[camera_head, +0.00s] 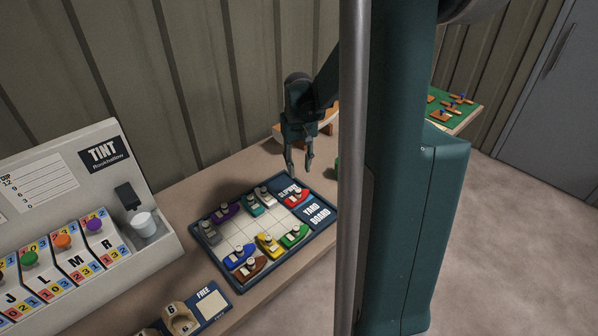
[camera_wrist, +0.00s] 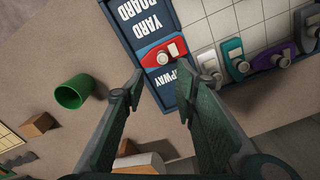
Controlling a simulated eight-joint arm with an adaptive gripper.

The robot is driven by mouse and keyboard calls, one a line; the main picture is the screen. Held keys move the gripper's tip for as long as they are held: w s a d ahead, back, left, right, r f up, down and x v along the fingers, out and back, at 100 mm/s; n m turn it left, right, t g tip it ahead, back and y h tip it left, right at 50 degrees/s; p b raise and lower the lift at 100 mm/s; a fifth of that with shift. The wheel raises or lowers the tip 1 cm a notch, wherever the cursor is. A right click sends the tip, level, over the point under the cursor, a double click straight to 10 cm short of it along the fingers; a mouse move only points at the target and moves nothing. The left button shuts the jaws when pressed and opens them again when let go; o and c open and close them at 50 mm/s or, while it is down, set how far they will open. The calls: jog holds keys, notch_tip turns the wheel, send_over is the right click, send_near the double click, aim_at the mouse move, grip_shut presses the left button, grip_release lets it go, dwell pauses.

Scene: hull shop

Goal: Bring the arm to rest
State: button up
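My gripper (camera_head: 299,164) hangs from the arm above the far right part of the yard board (camera_head: 206,257), fingers pointing down. In the wrist view my gripper (camera_wrist: 163,88) has its two fingers spread apart with nothing between them. The red boat (camera_wrist: 160,53) lies on the slipway strip of the board, just beyond the fingertips; it also shows in the head view (camera_head: 296,197). The fingers look clear of the board and the boats.
Several other boats, such as the yellow one (camera_head: 268,244), sit on the board's grid. A green cup (camera_wrist: 72,93) and a brown block (camera_wrist: 40,125) stand on the table beside the board. The tint machine (camera_head: 104,160) stands at the left. A wall is behind.

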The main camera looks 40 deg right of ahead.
jog(key=shift+r, duration=0.2)
dwell(0.6)
jog(key=s+a+r+n+t, duration=0.1)
jog(key=a+r, duration=0.3)
jog(key=a, duration=0.3)
jog(key=s+a+r+n+t+h, duration=0.1)
jog(key=s+a+r, duration=0.15)
jog(key=a, duration=0.35)
jog(key=s+a+r+n+t, duration=0.1)
jog(key=a+r, duration=0.3)
jog(key=a, duration=0.3)
jog(key=s+a+r+n+t, duration=0.1)
jog(key=s+a+t, duration=0.1)
jog(key=s+a, duration=0.3)
jog(key=s+a+r+n+t+y, duration=0.1)
jog(key=s+a+t, duration=0.1)
jog(key=s+a, duration=0.4)
jog(key=shift+a, duration=2.45)
jog(key=shift+f, duration=0.1)
notch_tip(320, 180, down, 11)
jog(key=b, duration=1.1)
jog(key=shift+r, duration=0.2)
notch_tip(320, 180, up, 4)
jog(key=p, duration=0.4)
